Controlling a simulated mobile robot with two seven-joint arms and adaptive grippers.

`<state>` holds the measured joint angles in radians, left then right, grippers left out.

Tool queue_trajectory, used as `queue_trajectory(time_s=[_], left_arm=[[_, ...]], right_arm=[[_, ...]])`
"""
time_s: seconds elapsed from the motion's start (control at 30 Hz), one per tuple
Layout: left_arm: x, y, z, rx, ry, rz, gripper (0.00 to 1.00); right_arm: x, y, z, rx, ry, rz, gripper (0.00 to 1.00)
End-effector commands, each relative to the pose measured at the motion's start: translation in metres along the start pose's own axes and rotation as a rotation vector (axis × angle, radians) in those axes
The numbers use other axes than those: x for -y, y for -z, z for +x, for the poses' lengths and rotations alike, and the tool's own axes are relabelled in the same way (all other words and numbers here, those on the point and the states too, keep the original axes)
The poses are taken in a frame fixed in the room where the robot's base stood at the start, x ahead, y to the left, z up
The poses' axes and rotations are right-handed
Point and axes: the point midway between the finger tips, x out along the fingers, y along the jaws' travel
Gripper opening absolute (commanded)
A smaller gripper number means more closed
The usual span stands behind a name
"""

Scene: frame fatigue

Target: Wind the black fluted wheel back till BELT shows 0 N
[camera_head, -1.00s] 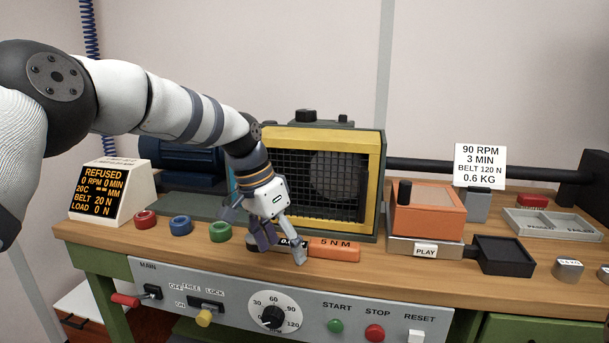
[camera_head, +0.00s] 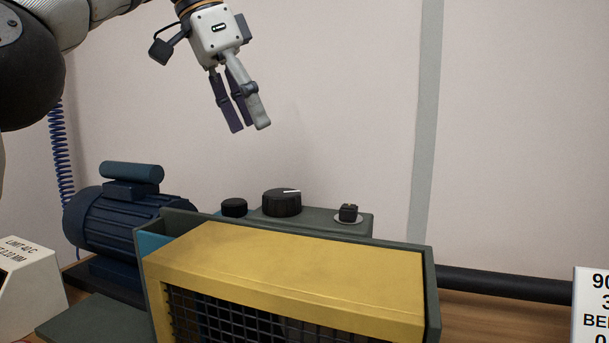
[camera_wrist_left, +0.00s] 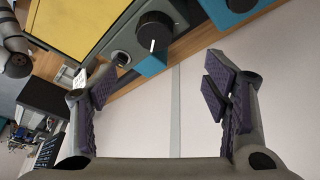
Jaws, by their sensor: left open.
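The black wheel (camera_head: 282,203), with a white line on top, sits on the grey-green housing behind the yellow guard. It also shows near the top of the left wrist view (camera_wrist_left: 156,31), with its white mark. My left gripper (camera_head: 248,128) is open and empty, pointing down above the housing and a little left of the wheel, clearly apart from it. In the left wrist view its fingers (camera_wrist_left: 160,78) stand wide apart. The BELT readout is hidden; only the top and side of its white display box (camera_head: 30,280) show.
The yellow mesh guard (camera_head: 300,265) stands in front of the wheel. A smaller black knob (camera_head: 234,207) is left of it, and a small black square piece (camera_head: 348,212) is right. A blue motor (camera_head: 125,215) stands left. Space above is free.

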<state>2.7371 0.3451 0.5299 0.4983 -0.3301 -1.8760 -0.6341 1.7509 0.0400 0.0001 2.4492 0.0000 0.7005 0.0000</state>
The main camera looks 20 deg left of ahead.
Motion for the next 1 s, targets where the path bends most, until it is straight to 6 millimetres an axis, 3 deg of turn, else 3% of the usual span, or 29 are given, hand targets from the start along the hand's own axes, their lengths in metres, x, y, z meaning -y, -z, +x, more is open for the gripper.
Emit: queue_trajectory(time_s=[0.23, 0.6, 0.73, 1.0], left_arm=[[-0.002, -0.002, 0.021, 0.002, -0.003, 0.002, 0.69], [-0.001, -0.001, 0.105, 0.0, 0.0, 0.001, 0.69], [-0.001, -0.001, 0.117, 0.0, 0.0, 0.0, 0.69], [0.0, 0.0, 0.12, 0.0, 0.0, -0.001, 0.67]], right_arm=[[0.0, 0.0, -0.003, -0.005, 0.0, 0.0, 0.0], [0.001, 0.01, -0.014, -0.047, 0.002, 0.0, 0.0], [0.001, 0.01, -0.014, -0.049, 0.002, 0.0, 0.0], [0.001, 0.01, -0.014, -0.048, 0.002, 0.0, 0.0]])
